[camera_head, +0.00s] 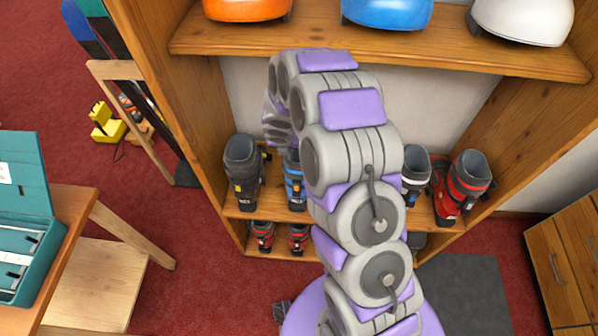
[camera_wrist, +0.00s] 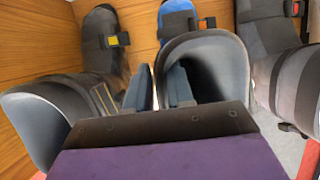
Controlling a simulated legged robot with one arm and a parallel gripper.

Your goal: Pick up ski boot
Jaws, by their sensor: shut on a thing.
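Several ski boots stand on a wooden shelf. The blue and black ski boot (camera_head: 294,182) is partly hidden behind my arm in the head view. In the wrist view its blue toe (camera_wrist: 178,18) and open grey cuff (camera_wrist: 205,60) show ahead of my gripper. My gripper (camera_wrist: 158,75) is shut on the near-left wall of this cuff, one finger outside and one inside. The exact contact is hard to see. The head view hides my gripper behind my arm. The boot looks upright; I cannot tell whether it touches the shelf.
A black boot (camera_head: 243,172) stands close on the left, also in the wrist view (camera_wrist: 100,45). A white-trimmed boot (camera_head: 415,168) and red boot (camera_head: 463,188) stand right. Helmets (camera_head: 387,12) sit on the upper shelf (camera_head: 400,50). Smaller red boots (camera_head: 262,237) sit below.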

